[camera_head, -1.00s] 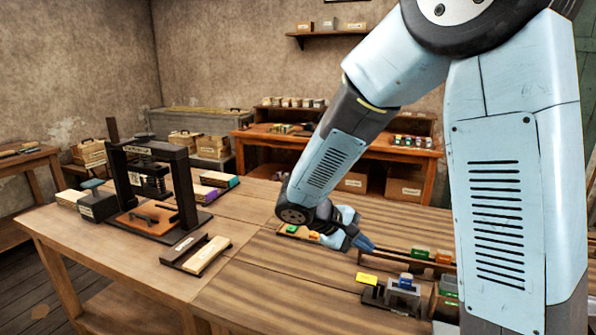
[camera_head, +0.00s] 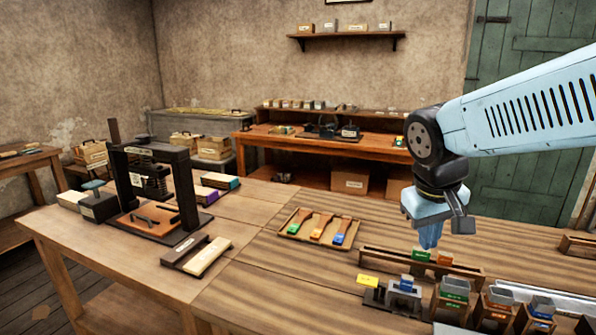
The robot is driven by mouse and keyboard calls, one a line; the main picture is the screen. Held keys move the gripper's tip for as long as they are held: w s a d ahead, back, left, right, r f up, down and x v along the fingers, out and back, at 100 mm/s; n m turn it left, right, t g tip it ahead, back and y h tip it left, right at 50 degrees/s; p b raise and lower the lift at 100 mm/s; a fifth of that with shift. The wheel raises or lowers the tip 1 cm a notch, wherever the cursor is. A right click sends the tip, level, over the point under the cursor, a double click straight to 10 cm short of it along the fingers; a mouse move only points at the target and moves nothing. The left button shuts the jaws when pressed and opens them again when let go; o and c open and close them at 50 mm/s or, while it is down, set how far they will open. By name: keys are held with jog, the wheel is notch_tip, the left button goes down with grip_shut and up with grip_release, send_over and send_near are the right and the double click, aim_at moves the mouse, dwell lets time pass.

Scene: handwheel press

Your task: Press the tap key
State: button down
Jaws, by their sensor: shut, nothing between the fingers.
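My gripper (camera_head: 430,238) points down at the right, its fingers shut and empty. It hangs over the far side of the small rack with a green and an orange block (camera_head: 421,255); I cannot tell how far above. No part is clearly marked as the tap key. A dark box with a round green top (camera_head: 96,187) stands left of the black handwheel press (camera_head: 150,172). A small grey and black device with a blue piece (camera_head: 405,285) sits in front of my gripper, beside a yellow block (camera_head: 368,281).
A wooden tray (camera_head: 293,222) holds several coloured-tipped brushes. Two strips (camera_head: 196,254) lie before the press. The middle of the table (camera_head: 250,250) is clear. A back bench (camera_head: 335,143) stands behind.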

jog(key=shift+s+d+r+m+t+y, duration=0.1)
jog(key=shift+s+r+m+t+y, duration=0.5)
jog(key=shift+s+r, duration=0.5)
jog(key=shift+s+r+m+t+y, duration=0.35)
jog(key=shift+s+r+t, duration=0.5)
jog(key=shift+s, duration=0.3)
jog(key=m+g, duration=0.4)
jog(key=g, duration=0.2)
send_over(363, 279)
notch_tip(363, 279, down, 9)
jog(key=shift+f, duration=0.2)
notch_tip(363, 279, down, 14)
